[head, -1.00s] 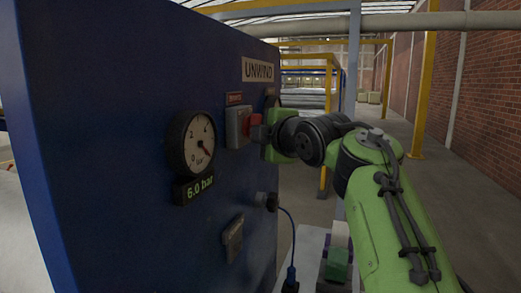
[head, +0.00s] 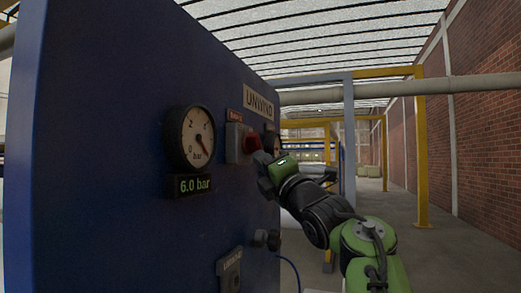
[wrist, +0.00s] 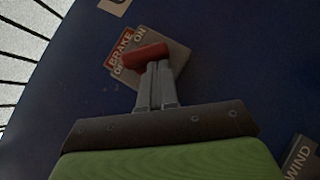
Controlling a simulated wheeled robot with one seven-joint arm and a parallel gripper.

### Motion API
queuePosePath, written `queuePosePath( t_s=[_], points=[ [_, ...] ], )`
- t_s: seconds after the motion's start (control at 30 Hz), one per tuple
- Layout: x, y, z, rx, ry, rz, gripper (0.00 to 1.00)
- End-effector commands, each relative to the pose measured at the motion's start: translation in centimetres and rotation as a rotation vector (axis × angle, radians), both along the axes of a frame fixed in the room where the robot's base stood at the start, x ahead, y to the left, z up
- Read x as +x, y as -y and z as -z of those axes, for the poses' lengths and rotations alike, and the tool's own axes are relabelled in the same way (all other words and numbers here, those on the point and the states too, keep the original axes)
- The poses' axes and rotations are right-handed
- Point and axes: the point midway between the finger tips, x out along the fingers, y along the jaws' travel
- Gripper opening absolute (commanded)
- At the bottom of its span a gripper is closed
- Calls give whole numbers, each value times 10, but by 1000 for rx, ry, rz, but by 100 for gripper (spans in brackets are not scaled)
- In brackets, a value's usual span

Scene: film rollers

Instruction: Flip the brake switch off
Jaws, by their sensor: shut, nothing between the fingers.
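The brake switch is a grey box (head: 234,143) with a red handle (head: 252,143) on the blue panel, under a small red label. In the wrist view the red handle (wrist: 146,55) lies tilted across the plate (wrist: 172,62), beside the words BRAKE, ON and OFF. My gripper (head: 262,160) is at the panel just right of and below the handle. In the wrist view its two grey fingers (wrist: 153,70) are shut together, with tips at the handle. Whether they touch it I cannot tell. The fingertips hide part of the plate.
Black knobs (head: 267,239) and a blue cable sit below my gripper. The aisle (head: 400,230) at right is open.

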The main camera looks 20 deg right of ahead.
Motion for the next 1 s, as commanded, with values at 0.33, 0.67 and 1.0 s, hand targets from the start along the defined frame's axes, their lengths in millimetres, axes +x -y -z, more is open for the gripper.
queuePosePath(
  t_s=[0.33,0.67,1.0],
  points=[
    [4,4,3,-81,111,0,0],
    [5,4,2,-96,132,0,0],
    [4,3,4,-95,130,0,0]
  ],
)
